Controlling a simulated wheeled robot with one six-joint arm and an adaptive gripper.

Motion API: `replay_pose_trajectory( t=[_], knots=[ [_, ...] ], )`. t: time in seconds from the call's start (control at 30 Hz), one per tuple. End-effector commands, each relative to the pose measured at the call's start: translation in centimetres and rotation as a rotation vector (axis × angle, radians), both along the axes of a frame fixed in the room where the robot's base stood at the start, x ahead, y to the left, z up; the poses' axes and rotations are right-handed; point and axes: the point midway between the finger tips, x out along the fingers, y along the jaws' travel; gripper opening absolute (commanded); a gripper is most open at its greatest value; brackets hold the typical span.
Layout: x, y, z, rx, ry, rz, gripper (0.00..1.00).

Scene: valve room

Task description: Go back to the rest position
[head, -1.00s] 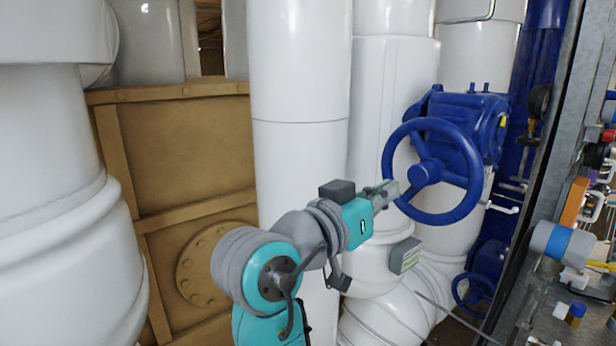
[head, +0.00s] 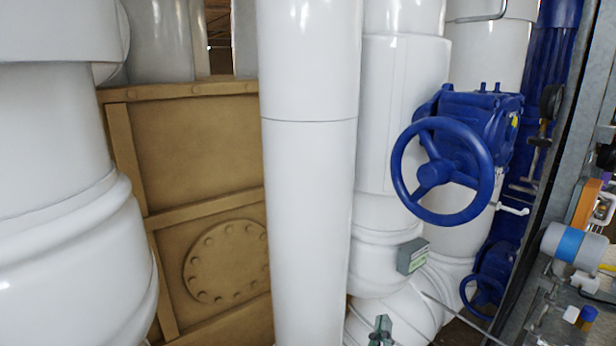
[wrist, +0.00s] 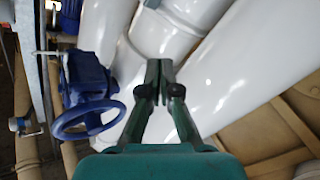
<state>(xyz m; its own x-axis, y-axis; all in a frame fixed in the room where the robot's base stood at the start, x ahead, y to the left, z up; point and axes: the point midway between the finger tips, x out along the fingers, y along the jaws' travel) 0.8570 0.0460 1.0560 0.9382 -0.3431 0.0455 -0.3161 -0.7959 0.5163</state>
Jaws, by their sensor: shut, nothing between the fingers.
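My gripper (wrist: 160,72) is in the wrist view, its two fingers together at the tips with nothing between them, in front of white pipes. In the head view only the end of my gripper (head: 381,328) shows at the bottom edge; the rest of my arm is out of the picture. The blue handwheel valve (head: 443,172) is up and to the right of it, apart from it. The handwheel also shows at the left of the wrist view (wrist: 88,119).
White pipes (head: 309,170) stand in the middle, with a large one (head: 50,190) at the left. A tan flanged panel (head: 190,150) is behind them. At the right are a metal frame post (head: 560,150) and a cluttered bench with a grey and blue cylinder (head: 572,244).

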Motion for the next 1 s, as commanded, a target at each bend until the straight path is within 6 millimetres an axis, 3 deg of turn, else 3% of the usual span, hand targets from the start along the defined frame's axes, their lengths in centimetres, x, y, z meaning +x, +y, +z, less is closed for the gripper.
replay_pose_trajectory(
  t=[0.1, 0.5, 0.8, 1.0],
  knots=[
    [-1.7, -0.4, -3.5, -0.007, 0.039, 0.051, 0.0],
    [-8.8, -1.4, -12.4, 0.031, 0.136, 0.207, 0.0],
    [-15.6, -2.0, -17.1, 0.105, 0.193, 0.296, 0.0],
    [-20.5, -2.4, -19.1, 0.172, 0.22, 0.337, 0.0]
  ],
)
